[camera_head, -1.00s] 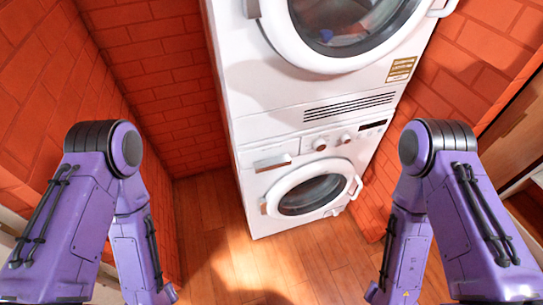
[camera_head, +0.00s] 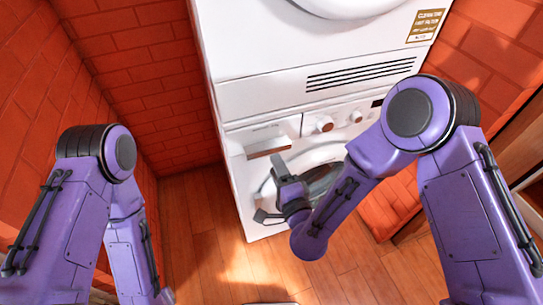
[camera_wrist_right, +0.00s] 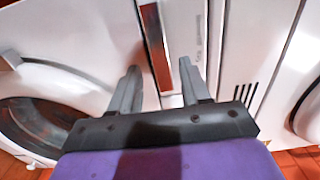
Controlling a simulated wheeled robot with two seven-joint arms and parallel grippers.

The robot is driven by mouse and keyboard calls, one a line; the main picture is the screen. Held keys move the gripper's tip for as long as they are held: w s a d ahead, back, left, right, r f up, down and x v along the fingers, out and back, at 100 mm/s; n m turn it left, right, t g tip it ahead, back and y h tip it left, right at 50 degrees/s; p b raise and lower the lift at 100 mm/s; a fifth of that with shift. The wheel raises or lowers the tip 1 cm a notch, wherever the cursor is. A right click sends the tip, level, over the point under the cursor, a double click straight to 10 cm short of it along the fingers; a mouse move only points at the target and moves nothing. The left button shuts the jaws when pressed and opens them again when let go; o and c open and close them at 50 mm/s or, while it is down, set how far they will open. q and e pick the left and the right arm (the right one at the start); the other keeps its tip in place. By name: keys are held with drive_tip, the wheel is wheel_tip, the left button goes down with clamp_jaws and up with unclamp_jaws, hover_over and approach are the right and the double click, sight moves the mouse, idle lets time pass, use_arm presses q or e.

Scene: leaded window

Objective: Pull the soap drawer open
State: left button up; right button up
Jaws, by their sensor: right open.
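The soap drawer (camera_head: 284,130) is a white panel at the upper left of the lower machine's front, with a long grey handle strip (camera_head: 268,148) along its lower edge. It looks flush with the front. In the right wrist view the handle (camera_wrist_right: 155,45) is a shiny, reddish-reflecting strip. My right gripper (camera_head: 266,187) is open and empty, below the drawer in the head view. In the wrist view its fingertips (camera_wrist_right: 159,68) lie either side of the handle's near end; I cannot tell whether they touch. My left arm shows at the left, its gripper out of view.
The white lower washer (camera_head: 235,165) has a round door (camera_wrist_right: 40,105), partly hidden behind my right gripper. A knob (camera_head: 325,124) sits right of the drawer. A second machine (camera_head: 290,50) is stacked above. Brick walls (camera_head: 140,85) stand close on both sides; the wooden floor (camera_head: 200,220) is clear.

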sight(270, 153)
drive_tip(key=x, duration=0.5)
drive_tip(key=shift+f, duration=0.1)
use_arm(q)
drive_tip(key=shift+r, duration=0.3)
use_arm(e)
drive_tip(key=shift+c, duration=0.3)
